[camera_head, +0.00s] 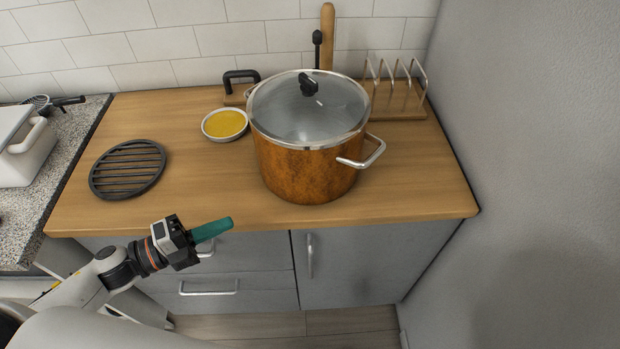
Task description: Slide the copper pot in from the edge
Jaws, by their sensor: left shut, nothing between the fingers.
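The copper pot (305,172) stands upright on the wooden counter (420,180), close to the front edge and right of the middle. It has a glass lid (300,112) with a black knob and a silver side handle (365,155) pointing right. My left gripper (222,229) is shut and empty, with teal fingers. It is in front of the counter's front edge, to the lower left of the pot and apart from it. My right gripper is not in view.
A black round trivet (127,169) lies at the left of the counter. A small dish of yellow contents (225,124) sits left of the pot. A wooden rack with metal loops (398,100) stands behind right. A grey wall (535,170) bounds the right. The front right counter is clear.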

